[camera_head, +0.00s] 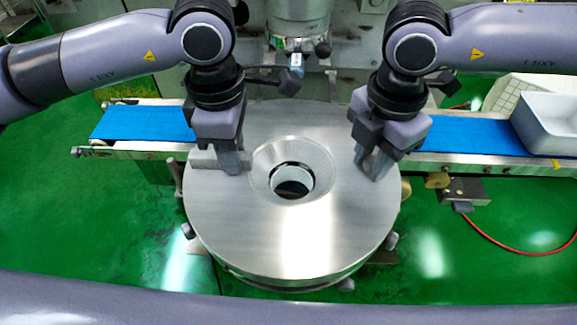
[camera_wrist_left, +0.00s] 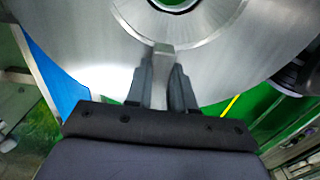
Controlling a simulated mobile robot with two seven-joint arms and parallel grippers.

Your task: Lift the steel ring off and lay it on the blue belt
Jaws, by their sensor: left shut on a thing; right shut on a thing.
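The steel ring (camera_head: 300,245) is a broad, shiny disc with a funnel-shaped hole in its middle. It lies level in front of the blue belt (camera_head: 140,122), and whether a gap is under it cannot be told. My left gripper (camera_head: 233,163) is shut on a small steel block on the ring's left part. In the left wrist view that block shows between the two fingers (camera_wrist_left: 161,88), on the ring's face (camera_wrist_left: 80,60). My right gripper (camera_head: 373,165) is shut at the ring's right part, pointing down; its grip is mostly hidden by its own fingers.
The belt runs behind the ring and shows on both sides; its left part is bare. A white tray (camera_head: 545,122) stands on the right part. A machine column (camera_head: 298,30) stands behind the ring. A red hose (camera_head: 500,240) lies on the green floor at the right.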

